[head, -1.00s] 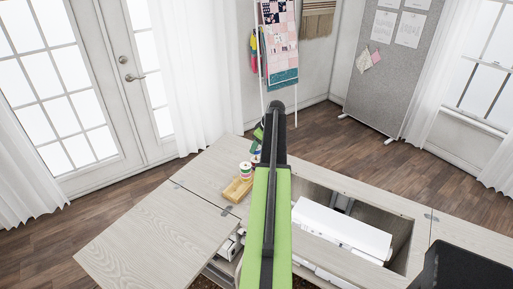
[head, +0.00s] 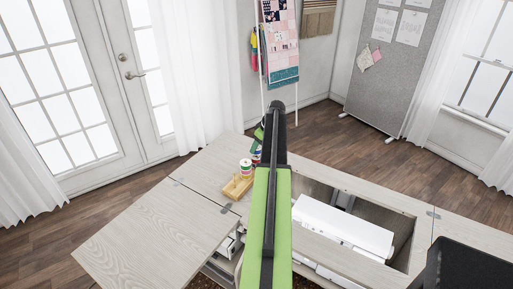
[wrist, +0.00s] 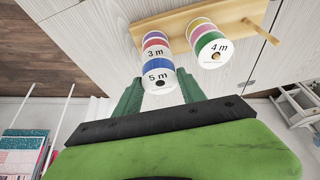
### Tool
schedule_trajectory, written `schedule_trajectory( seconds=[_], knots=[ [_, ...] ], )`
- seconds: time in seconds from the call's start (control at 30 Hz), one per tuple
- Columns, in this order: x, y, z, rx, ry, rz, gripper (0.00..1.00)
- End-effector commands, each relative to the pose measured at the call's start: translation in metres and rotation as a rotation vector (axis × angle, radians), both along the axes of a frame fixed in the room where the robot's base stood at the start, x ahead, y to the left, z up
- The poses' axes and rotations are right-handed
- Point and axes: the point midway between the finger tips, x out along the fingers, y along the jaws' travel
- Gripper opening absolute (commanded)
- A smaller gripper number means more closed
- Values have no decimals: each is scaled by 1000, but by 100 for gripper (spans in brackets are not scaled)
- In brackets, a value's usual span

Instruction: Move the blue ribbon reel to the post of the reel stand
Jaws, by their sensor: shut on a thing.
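The blue ribbon reel (wrist: 156,71) has a white face marked 5 m, with a dark centre hole, in the wrist view. My gripper (wrist: 159,84) is shut on it, with one green finger at each side. I cannot tell whether the two touch. The wooden reel stand (wrist: 232,13) carries another stack, topped by a green reel marked 4 m (wrist: 211,44), and a bare post (wrist: 262,32) at its right end. In the head view my arm hides most of the gripper; the stand (head: 236,188) shows beside it.
The stand rests on the pale cabinet top (head: 150,225). An open well with a white machine (head: 340,228) lies right of my arm. The left leaf is clear. A quilt rack (head: 281,40) stands beyond the cabinet.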

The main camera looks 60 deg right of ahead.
Motion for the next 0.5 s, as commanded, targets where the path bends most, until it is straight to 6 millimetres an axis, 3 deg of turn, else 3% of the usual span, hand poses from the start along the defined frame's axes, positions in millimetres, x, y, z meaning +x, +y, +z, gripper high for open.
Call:
schedule_trajectory(
  seconds=[0.5],
  knots=[
    [-1,0,-15,0,0,-1,9]
  ],
)
